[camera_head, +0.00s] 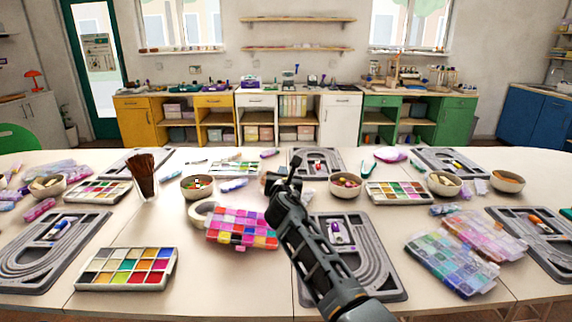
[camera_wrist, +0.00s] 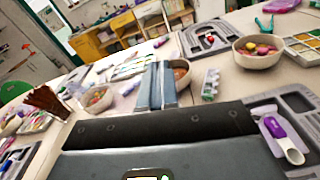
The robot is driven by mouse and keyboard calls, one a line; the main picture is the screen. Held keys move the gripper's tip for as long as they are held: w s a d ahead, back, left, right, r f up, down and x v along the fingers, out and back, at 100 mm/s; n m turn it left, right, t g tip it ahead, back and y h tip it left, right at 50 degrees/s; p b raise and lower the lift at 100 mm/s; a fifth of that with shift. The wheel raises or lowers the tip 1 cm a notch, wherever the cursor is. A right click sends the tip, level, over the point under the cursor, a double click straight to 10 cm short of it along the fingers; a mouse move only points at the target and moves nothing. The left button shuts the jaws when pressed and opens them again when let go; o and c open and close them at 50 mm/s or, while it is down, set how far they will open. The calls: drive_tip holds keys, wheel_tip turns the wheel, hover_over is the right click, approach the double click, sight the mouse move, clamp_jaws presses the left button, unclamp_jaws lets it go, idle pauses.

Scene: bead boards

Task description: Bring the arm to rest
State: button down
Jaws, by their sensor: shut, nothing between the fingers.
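My arm reaches up from the lower right over the middle of the table in the head view. My gripper (camera_head: 283,182) is at its far end, above the table between two bowls. In the wrist view my gripper (camera_wrist: 157,85) shows its two fingers pressed together with nothing between them. A grey bead board (camera_head: 386,282) lies below and beside my arm, partly hidden by it. A purple and white scoop (camera_wrist: 284,140) lies on that board in the wrist view.
A bowl of beads (camera_head: 345,186) stands just right of my gripper, another bowl (camera_head: 197,187) to the left. A pink bead box (camera_head: 241,227) lies left of my arm. A glass of brushes (camera_head: 144,175) stands farther left. Bare table (camera_head: 205,275) shows at front left.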

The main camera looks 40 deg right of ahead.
drive_tip(key=s+a+r+p, duration=0.1)
drive_tip(key=s+a+r, duration=0.1)
drive_tip(key=s+r, duration=0.2)
drive_tip(key=shift+s, duration=0.15)
drive_tip(key=s+a+f+m+y, duration=0.2)
drive_tip(key=s+a+f+m, duration=0.3)
drive_tip(key=s, duration=0.5)
drive_tip(key=s+a+f+m+y, duration=0.2)
drive_tip(key=s+a+f+y, duration=0.1)
drive_tip(key=s+a+f, duration=0.5)
drive_tip(key=s+a+f+m+y, duration=0.2)
drive_tip(key=s+a+f+m, duration=0.25)
drive_tip(key=s, duration=0.65)
drive_tip(key=s+a+r+m+y, duration=0.15)
drive_tip(key=s+m, duration=0.25)
drive_tip(key=s, duration=0.4)
drive_tip(key=s+a+r+m+y, duration=0.1)
drive_tip(key=s+a+m, duration=0.2)
drive_tip(key=s, duration=0.6)
drive_tip(key=s+r+m, duration=0.8)
drive_tip(key=s+r, duration=0.2)
drive_tip(key=s, duration=0.1)
drive_tip(key=shift+s+r+t, duration=0.2)
drive_tip(key=shift+r+t, duration=0.1)
drive_tip(key=shift+t, duration=0.1)
drive_tip(key=shift+d+m, duration=0.2)
drive_tip(key=shift+m, duration=0.05)
